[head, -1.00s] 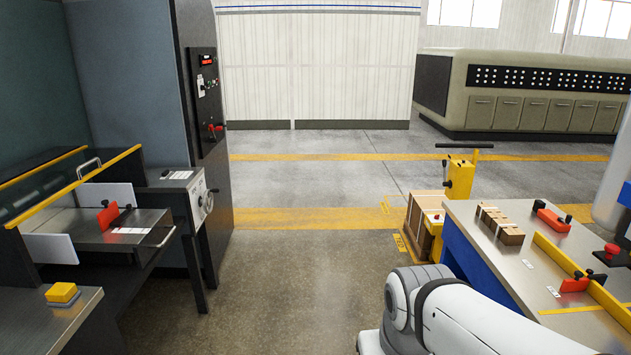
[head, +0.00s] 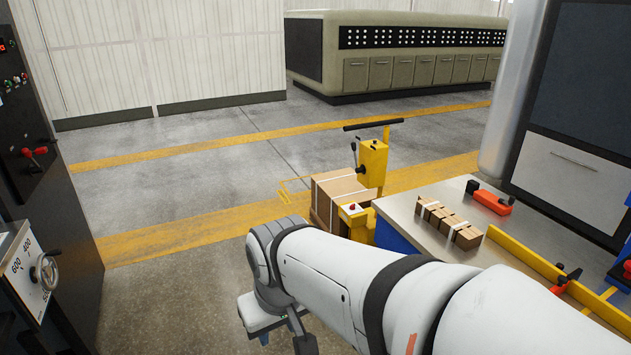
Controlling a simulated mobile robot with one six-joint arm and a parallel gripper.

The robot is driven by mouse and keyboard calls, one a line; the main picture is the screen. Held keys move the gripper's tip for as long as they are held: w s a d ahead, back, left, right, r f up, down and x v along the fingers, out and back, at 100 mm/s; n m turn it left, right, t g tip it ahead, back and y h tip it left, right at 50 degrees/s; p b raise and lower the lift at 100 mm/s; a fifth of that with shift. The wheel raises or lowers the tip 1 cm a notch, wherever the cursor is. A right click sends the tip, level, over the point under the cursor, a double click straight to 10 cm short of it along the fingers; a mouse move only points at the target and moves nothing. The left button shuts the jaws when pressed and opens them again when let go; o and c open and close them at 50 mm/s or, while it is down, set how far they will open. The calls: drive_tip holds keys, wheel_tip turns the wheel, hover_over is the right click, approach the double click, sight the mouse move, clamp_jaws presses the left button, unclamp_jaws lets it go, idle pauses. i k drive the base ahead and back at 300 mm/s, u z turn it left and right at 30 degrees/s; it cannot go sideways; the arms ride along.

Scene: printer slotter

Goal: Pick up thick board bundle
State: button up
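A bundle of brown boards (head: 333,192) with a white strap sits low on the floor beside the yellow lift truck (head: 372,164), near the middle of the head view. A row of small brown blocks (head: 440,218), also with white straps, lies on the metal table. I cannot tell from this view which of the two is the thick board bundle. My arm spans the lower middle, in front of the table. Its wrist end hangs at the bottom edge, and my gripper's fingers do not show. Neither bundle is touched by the visible part of my arm.
The metal table (head: 416,234) carries a red-orange clamp (head: 490,200) and a yellow fence (head: 522,258). A dark machine with a handwheel (head: 44,272) stands at the left. Open floor (head: 170,285) lies between the machine and my arm.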

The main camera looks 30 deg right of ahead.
sight(459, 231)
drive_tip(key=i, duration=2.25)
drive_tip(key=z, duration=3.65)
drive_tip(key=i, duration=1)
drive_tip(key=z, duration=0.05)
